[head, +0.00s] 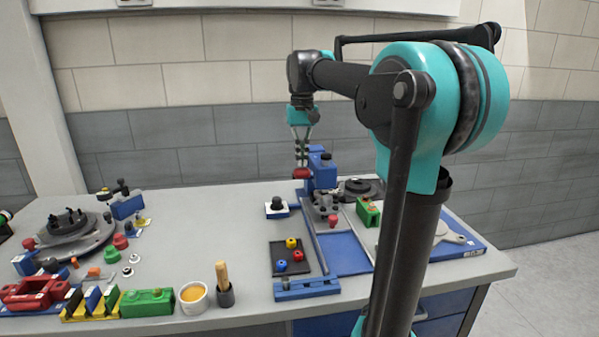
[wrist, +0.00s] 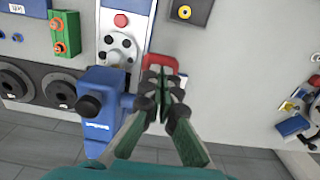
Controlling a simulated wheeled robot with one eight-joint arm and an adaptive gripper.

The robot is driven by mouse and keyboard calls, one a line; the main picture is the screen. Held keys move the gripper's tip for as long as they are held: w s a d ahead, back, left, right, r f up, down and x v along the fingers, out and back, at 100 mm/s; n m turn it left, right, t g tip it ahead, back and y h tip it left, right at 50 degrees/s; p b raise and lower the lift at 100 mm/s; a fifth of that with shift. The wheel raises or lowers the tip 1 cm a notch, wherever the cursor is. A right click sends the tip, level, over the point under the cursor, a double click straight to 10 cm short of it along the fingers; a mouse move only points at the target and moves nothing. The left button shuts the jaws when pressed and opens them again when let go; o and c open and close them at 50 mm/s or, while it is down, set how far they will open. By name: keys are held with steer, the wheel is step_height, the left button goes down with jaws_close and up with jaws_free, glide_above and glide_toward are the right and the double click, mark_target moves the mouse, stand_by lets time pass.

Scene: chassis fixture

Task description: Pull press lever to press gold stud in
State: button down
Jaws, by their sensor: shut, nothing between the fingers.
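The blue press (head: 322,172) stands at the back of the bench, and it fills the left middle of the wrist view (wrist: 102,100). Its red lever handle (head: 301,173) sticks out at its left. In the wrist view the red handle (wrist: 162,59) shows just beyond my fingertips. My gripper (head: 301,160) points down, shut and empty, at the handle; I cannot tell whether it touches. In the wrist view my gripper (wrist: 163,88) partly covers the handle. The grey fixture (head: 326,206) lies in front of the press. A small gold spot, perhaps the stud (wrist: 114,58), shows beside the press head.
A dark tray (head: 291,268) with coloured knobs lies in front. A green block (head: 367,212) and dark discs (head: 361,188) are right of the press.

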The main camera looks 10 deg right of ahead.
steer(key=shift+f, duration=0.4)
stand_by(0.5)
